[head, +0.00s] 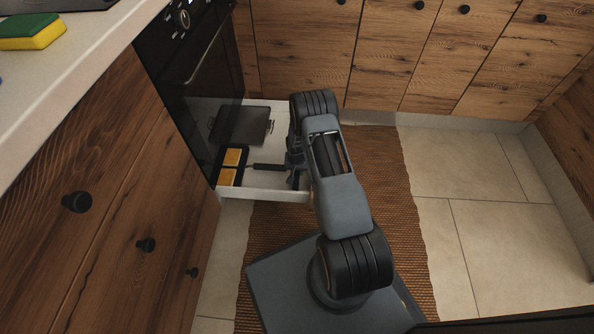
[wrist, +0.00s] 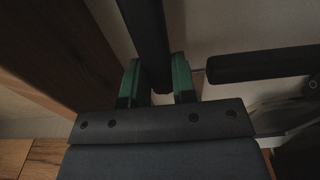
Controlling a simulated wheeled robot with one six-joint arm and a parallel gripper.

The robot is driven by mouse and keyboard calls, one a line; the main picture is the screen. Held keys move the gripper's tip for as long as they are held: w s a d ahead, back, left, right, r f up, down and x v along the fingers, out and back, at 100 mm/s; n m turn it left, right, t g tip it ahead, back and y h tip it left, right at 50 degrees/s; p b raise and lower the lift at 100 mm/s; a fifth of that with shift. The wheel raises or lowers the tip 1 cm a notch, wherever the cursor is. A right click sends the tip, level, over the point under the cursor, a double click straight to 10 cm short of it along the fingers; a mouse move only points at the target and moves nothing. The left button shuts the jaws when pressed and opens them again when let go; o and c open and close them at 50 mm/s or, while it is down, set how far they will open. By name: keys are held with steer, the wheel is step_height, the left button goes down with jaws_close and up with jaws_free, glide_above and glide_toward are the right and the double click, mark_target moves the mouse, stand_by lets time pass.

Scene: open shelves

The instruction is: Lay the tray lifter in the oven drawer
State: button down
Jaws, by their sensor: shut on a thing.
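The oven drawer (head: 262,192) is pulled out below the oven, white inside. My gripper (head: 292,168) is over its right part in the head view, partly hidden by my arm. In the wrist view, my gripper's green fingertips (wrist: 157,82) are shut on a dark bar, the tray lifter (wrist: 147,30), which runs up out of the picture. Its far end is out of that view. In the head view a thin dark bar lies beside my gripper, low over the drawer; I cannot tell whether it touches the bottom.
A dark flat tray (head: 240,126) lies in the drawer's back. A black holder with yellow blocks (head: 232,157) is at its front left. A black handle (wrist: 262,64) shows right of my fingers. The oven (head: 195,80) stands at left; tiled floor (head: 480,230) is clear at right.

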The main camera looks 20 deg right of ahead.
steer(key=c, duration=0.9)
jaws_free()
steer(key=s+a+r+n+t+p, duration=0.1)
steer(key=s+a+r+p, duration=0.15)
steer(key=r, duration=1.35)
steer(key=s+a+r+n+p, duration=0.1)
steer(key=s+a+r+p, duration=0.15)
steer(key=r, duration=1.45)
steer(key=s+a+r+n, duration=0.1)
steer(key=s+a+r, duration=0.1)
steer(key=s+r, duration=0.2)
steer(key=s+a+r+n, duration=0.1)
steer(key=s+r, duration=0.3)
steer(key=s, duration=0.3)
steer(key=s+a+r+n+t, duration=0.1)
steer(key=s+a+r, duration=0.1)
steer(key=s+r, duration=0.2)
steer(key=shift+s+a+r+n, duration=0.2)
steer(key=shift+s, duration=0.25)
steer(key=shift+s+a+r+n, duration=0.15)
steer(key=shift+s+r+n, duration=0.05)
steer(key=shift+s, duration=0.25)
